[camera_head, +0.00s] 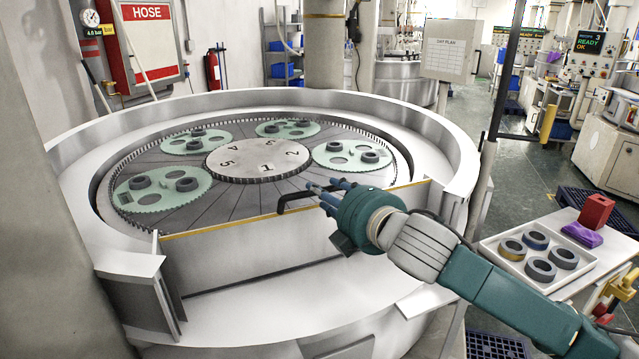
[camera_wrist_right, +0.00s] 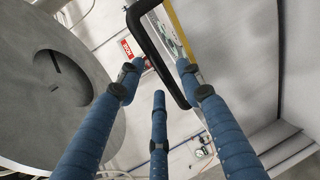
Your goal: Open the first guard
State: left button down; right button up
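The guard (camera_head: 235,262) is a grey panel with a yellow top edge, standing upright across the front opening of the round lapping machine. Its black bar handle (camera_head: 291,199) sits at the top edge. My right gripper (camera_head: 328,188) is at the handle's right part, with its blue fingers reaching toward it. In the right wrist view the three fingers (camera_wrist_right: 160,85) are spread, and the handle (camera_wrist_right: 150,50) runs between and beyond their tips. I cannot tell whether any finger touches it. My left gripper is not in view.
Inside the machine, green carriers (camera_head: 160,187) with dark rings surround a numbered centre disc (camera_head: 258,158). A raised rim (camera_head: 440,135) circles them.

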jog(key=shift+p+x, duration=0.4)
jog(key=shift+x, duration=1.45)
grip_shut()
